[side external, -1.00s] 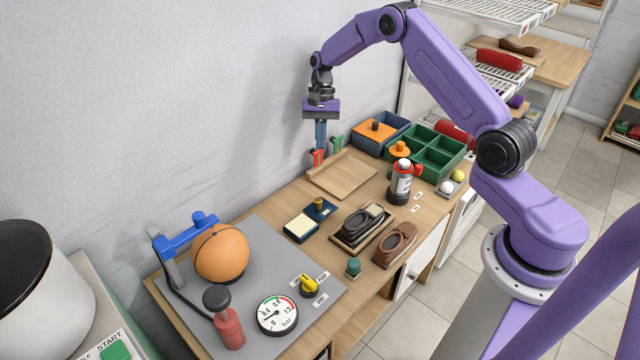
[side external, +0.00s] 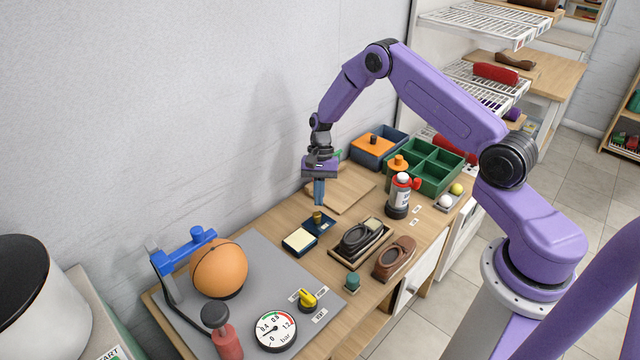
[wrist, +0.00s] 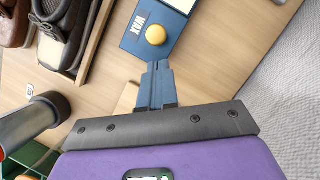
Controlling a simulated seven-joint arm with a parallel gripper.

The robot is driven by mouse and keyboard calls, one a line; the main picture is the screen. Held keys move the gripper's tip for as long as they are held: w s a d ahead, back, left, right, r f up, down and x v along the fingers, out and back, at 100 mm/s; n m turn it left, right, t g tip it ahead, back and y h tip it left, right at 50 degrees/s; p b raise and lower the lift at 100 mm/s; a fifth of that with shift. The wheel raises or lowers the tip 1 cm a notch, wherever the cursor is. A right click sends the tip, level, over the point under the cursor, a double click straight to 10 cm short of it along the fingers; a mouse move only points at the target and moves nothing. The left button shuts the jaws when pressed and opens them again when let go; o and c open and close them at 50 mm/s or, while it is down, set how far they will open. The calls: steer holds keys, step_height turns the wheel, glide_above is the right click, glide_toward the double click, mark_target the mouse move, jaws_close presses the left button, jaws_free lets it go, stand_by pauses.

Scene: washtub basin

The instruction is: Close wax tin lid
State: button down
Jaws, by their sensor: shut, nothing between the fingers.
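The wax tin (side external: 299,241) is a dark blue box on the wooden bench, with its cream wax showing uncovered. Its dark blue lid (side external: 326,228) sits at the tin's back right side, off the wax, and carries a brass-yellow knob (side external: 317,217). In the wrist view the lid (wrist: 137,42) bears a WAX label, and its round knob (wrist: 156,35) lies just past my fingertips. My gripper (side external: 319,203) points down, shut and empty, just above and behind the knob. In the wrist view its blue fingers (wrist: 156,64) are together, apart from the knob.
A red-topped can (side external: 398,195) and green divided tray (side external: 432,165) stand farther back. A flat wooden board (side external: 345,192) lies behind my gripper. The wall runs along the left.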

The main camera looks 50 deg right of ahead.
steer(key=shift+s+a, duration=0.4)
steer(key=shift+a, duration=0.1)
steer(key=shift+a, duration=0.1)
steer(key=a, duration=0.8)
